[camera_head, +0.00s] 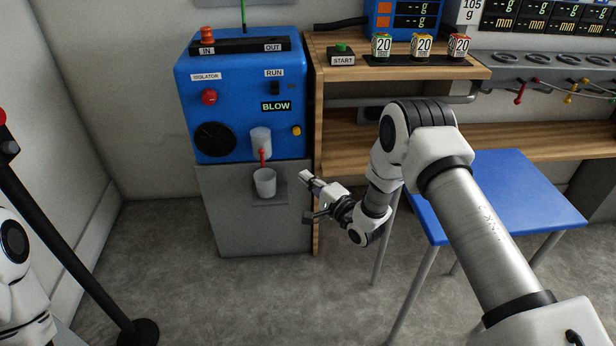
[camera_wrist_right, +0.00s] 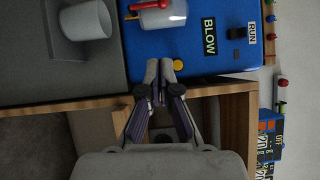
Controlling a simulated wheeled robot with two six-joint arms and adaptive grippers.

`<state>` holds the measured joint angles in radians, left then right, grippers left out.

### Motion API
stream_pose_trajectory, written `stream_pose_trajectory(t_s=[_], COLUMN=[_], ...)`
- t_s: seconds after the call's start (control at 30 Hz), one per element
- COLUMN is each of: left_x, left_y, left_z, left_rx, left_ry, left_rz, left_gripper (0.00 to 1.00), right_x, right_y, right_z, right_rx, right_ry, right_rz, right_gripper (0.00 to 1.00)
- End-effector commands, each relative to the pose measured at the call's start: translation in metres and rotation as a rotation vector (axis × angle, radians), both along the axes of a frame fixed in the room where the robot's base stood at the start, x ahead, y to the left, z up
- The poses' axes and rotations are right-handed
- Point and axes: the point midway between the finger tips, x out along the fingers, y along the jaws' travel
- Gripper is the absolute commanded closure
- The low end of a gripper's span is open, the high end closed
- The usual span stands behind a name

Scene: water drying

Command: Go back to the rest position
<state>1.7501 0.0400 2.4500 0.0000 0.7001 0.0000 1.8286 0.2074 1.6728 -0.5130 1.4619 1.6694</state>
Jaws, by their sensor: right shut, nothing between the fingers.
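My right arm reaches in from the lower right in the head view. My right gripper (camera_head: 309,179) is shut and empty, apart from the blue machine, just right of the white cup. In the right wrist view the closed fingertips (camera_wrist_right: 160,70) show near the machine's edge. The white cup (camera_head: 265,183) stands upright on a small grey ledge below the red valve (camera_head: 262,157); it also shows in the wrist view (camera_wrist_right: 86,20). The blue machine (camera_head: 236,100) has a lit BLOW display (camera_head: 276,106). Part of my left arm shows at the left edge; its gripper is out of view.
A wooden bench (camera_head: 490,137) stands right of the machine, with a START button (camera_head: 341,52) and several boxes marked 20 (camera_head: 421,46) on its upper shelf. A blue table (camera_head: 530,190) lies behind my right arm. A black pole (camera_head: 70,250) stands at left. The floor between is clear.

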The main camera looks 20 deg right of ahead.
Motion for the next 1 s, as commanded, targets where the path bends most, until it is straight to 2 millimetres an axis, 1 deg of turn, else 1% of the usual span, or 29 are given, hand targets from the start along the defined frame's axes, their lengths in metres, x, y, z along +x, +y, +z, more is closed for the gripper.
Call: stream_pose_trajectory(t_s=[0.33, 0.37, 0.4, 0.47, 0.5, 0.57, 0.6, 0.67, 0.7, 0.73, 0.77, 0.8, 0.83, 0.87, 0.9, 0.97, 1.0], left_x=[0.0, 0.0, 0.0, 0.0, 0.0, 0.0, 0.0, 0.0, 0.0, 0.0, 0.0, 0.0, 0.0, 0.0, 0.0, 0.0, 0.0], left_y=[0.0, 0.0, 0.0, 0.0, 0.0, 0.0, 0.0, 0.0, 0.0, 0.0, 0.0, 0.0, 0.0, 0.0, 0.0, 0.0, 0.0], left_z=[0.0, 0.0, 0.0, 0.0, 0.0, 0.0, 0.0, 0.0, 0.0, 0.0, 0.0, 0.0, 0.0, 0.0, 0.0, 0.0, 0.0], left_rx=[0.0, 0.0, 0.0, 0.0, 0.0, 0.0, 0.0, 0.0, 0.0, 0.0, 0.0, 0.0, 0.0, 0.0, 0.0, 0.0, 0.0], left_ry=[0.0, 0.0, 0.0, 0.0, 0.0, 0.0, 0.0, 0.0, 0.0, 0.0, 0.0, 0.0, 0.0, 0.0, 0.0, 0.0, 0.0], left_rz=[0.0, 0.0, 0.0, 0.0, 0.0, 0.0, 0.0, 0.0, 0.0, 0.0, 0.0, 0.0, 0.0, 0.0, 0.0, 0.0, 0.0], left_gripper=[0.07, 0.07, 0.07, 0.07, 0.07, 0.07, 0.07, 0.07, 0.07, 0.07, 0.07, 0.07, 0.07, 0.07, 0.07, 0.07, 0.07], right_x=[0.0, -0.001, -0.004, -0.018, -0.033, -0.062, -0.087, -0.13, -0.161, -0.185, -0.209, -0.241, -0.264, -0.286, -0.313, -0.351, -0.375], right_y=[0.0, 0.003, 0.009, 0.02, 0.027, 0.034, 0.038, 0.04, 0.04, 0.039, 0.038, 0.035, 0.033, 0.031, 0.028, 0.023, 0.02], right_z=[-0.002, -0.005, -0.01, -0.026, -0.042, -0.075, -0.099, -0.133, -0.152, -0.165, -0.175, -0.187, -0.193, -0.198, -0.202, -0.204, -0.204], right_rx=[0.0, -0.001, -0.003, 0.001, 0.004, -0.033, -0.099, -0.241, -0.349, -0.432, -0.516, -0.624, -0.701, -0.773, -0.862, -0.984, -1.058], right_ry=[0.003, 0.007, 0.018, 0.067, 0.125, 0.247, 0.338, 0.478, 0.567, 0.632, 0.693, 0.769, 0.821, 0.867, 0.923, 0.991, 1.026], right_rz=[0.0, 0.005, 0.015, 0.028, 0.026, 0.011, 0.003, 0.01, 0.028, 0.051, 0.082, 0.132, 0.176, 0.225, 0.294, 0.409, 0.494], right_gripper=[1.0, 1.0, 1.0, 1.0, 1.0, 1.0, 1.0, 1.0, 1.0, 1.0, 1.0, 1.0, 1.0, 1.0, 1.0, 1.0, 1.0])
